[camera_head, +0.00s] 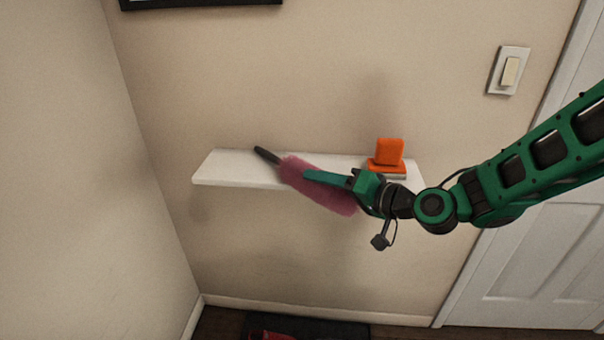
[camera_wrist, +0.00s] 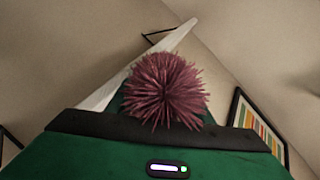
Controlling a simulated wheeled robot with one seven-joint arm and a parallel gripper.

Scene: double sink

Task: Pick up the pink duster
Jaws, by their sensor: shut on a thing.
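The pink duster (camera_head: 332,198) has a fluffy pink head and a black handle that points to the upper left, over the white shelf (camera_head: 232,170). My gripper (camera_head: 312,177) reaches in from the right and is shut on the duster's fluffy head. In the wrist view the round, bristly end of the pink duster (camera_wrist: 164,90) faces the camera, just beyond my green gripper body. The fingertips are hidden there. I cannot tell whether the handle touches the shelf.
An orange object (camera_head: 389,153) stands on the shelf's right part, close to my gripper. The shelf (camera_wrist: 178,38) also shows in the wrist view. A light switch (camera_head: 509,71) is on the wall, and a white door (camera_head: 545,260) is at the right. A dark mat (camera_head: 320,328) lies below.

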